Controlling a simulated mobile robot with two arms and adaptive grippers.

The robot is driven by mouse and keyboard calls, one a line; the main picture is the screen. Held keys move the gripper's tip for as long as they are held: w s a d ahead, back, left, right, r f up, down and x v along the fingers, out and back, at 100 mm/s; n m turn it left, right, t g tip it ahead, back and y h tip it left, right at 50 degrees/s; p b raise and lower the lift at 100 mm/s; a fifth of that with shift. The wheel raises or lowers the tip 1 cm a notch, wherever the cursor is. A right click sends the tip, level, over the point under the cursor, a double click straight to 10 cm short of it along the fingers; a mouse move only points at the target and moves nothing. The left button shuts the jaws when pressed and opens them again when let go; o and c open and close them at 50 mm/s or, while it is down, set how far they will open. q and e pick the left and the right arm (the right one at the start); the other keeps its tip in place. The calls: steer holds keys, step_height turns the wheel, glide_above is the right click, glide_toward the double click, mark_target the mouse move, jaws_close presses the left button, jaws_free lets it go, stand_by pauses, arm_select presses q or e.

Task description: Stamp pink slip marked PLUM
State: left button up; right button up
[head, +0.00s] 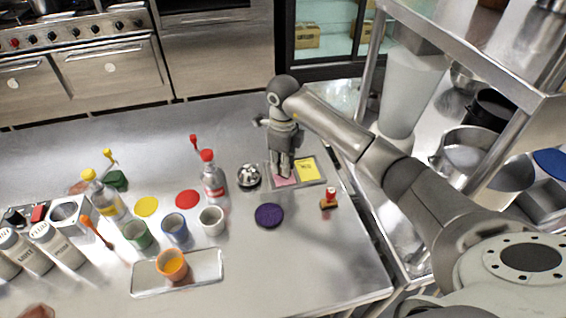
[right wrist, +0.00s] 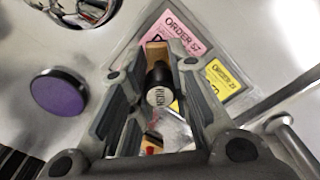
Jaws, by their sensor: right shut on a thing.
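The pink slip (head: 284,182) lies on a grey tray (head: 320,180), left of a yellow slip (head: 307,169). In the right wrist view the pink slip (right wrist: 168,34) reads "ORDER 57"; its lower line is mostly hidden. My right gripper (head: 285,170) points down over the pink slip. It is shut on a stamp (right wrist: 158,77) with a wooden block, black handle and pale lettered cap. I cannot tell whether the block touches the paper. A purple ink pad (head: 269,215) sits in front of the tray. My left gripper is not in view.
A red-handled stamp (head: 329,199) stands right of the pad, near the counter's right edge. A metal bell (head: 248,175) is left of the tray. Bottles, cups and coloured discs crowd the left. The front right counter is clear. A metal shelf (head: 470,60) rises at right.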

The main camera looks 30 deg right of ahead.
steer(key=shift+r+p, duration=0.7)
steer(key=shift+r, duration=0.25)
steer(key=shift+r+p, duration=1.45)
steer(key=shift+r, duration=1)
